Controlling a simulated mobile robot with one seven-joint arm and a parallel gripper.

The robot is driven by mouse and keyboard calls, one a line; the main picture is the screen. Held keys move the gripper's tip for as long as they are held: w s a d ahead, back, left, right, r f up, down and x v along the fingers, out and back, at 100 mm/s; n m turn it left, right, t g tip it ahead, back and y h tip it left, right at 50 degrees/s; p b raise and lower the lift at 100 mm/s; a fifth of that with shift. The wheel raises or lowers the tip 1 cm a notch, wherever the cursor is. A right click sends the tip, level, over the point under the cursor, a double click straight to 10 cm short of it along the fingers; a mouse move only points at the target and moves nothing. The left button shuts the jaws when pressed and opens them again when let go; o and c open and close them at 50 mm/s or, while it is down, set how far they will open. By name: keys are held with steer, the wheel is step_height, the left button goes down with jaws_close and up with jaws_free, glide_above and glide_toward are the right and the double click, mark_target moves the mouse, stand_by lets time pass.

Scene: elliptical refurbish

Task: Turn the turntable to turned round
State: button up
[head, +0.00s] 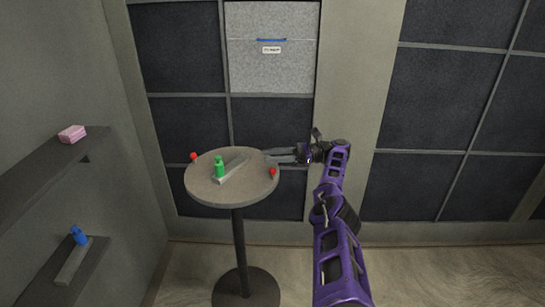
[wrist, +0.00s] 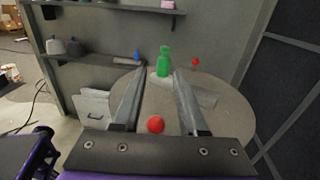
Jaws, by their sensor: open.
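The turntable is a round grey-beige top (head: 205,191) on a dark post with a round base. In the wrist view its top (wrist: 236,116) fills the middle. A green bottle (head: 219,167) stands upright on a grey bar (head: 237,167) on the top. One red knob (head: 193,157) is at the far left rim and another red knob (head: 272,172) is at the right rim. My gripper (head: 268,156) is open at the right edge of the top. In the wrist view the near red knob (wrist: 156,125) lies between the spread fingers, apart from both.
Wall shelves at the left hold a pink block (head: 72,133) and a blue bottle (head: 78,235). A grey panel with a blue strip (head: 272,62) is on the back wall. Dark panelled walls stand behind the table. The floor right of the post looks clear.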

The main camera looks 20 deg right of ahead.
steer(key=shift+r+p, duration=0.5)
steer(key=shift+r, duration=0.45)
